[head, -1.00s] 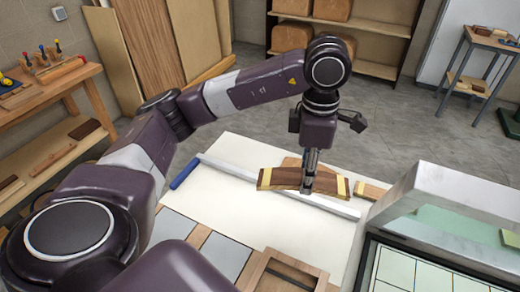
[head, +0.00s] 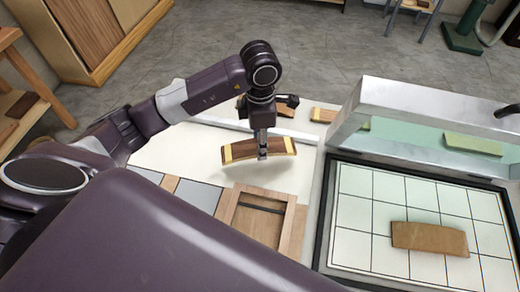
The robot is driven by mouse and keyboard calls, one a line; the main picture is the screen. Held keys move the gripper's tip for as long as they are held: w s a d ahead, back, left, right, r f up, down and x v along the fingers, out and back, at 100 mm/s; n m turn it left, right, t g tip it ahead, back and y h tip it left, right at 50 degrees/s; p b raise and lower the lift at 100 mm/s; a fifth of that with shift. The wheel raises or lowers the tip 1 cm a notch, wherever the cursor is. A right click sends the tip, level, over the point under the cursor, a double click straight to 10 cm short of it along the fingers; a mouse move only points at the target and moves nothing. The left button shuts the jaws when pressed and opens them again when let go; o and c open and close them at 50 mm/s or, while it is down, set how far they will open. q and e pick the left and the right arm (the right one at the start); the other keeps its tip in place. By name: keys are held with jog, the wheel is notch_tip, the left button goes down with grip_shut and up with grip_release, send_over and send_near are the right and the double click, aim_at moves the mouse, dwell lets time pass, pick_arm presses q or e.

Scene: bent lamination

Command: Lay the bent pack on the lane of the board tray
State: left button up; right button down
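The bent pack (head: 238,151) is a curved strip of dark wood with pale end bands. My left gripper (head: 262,153) comes down on it from above and is shut on its middle. The pack seems to hang just above the white table top, arched with its ends lower. A wooden tray (head: 291,232) with a raised frame and a dark strip across it, apparently the board tray, lies nearer than the pack and is partly cut off below. My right gripper is not in view.
At right, a gridded bed (head: 361,213) with a dark rim holds a brown curved piece (head: 430,238) under a raised metal hood (head: 430,110). More wooden pieces (head: 322,114) lie behind the pack. Grey panels (head: 196,195) lie left of the tray.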

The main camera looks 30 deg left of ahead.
pick_arm(q)
notch_tip(320, 180, down, 5)
jog(key=shift+r+p, duration=0.1)
jog(key=shift+p, duration=0.45)
jog(key=shift+f, duration=0.2)
jog(key=shift+f+b, duration=0.15)
jog(key=shift+b, duration=0.15)
jog(key=o, duration=1.2)
jog(key=shift+r, duration=0.2)
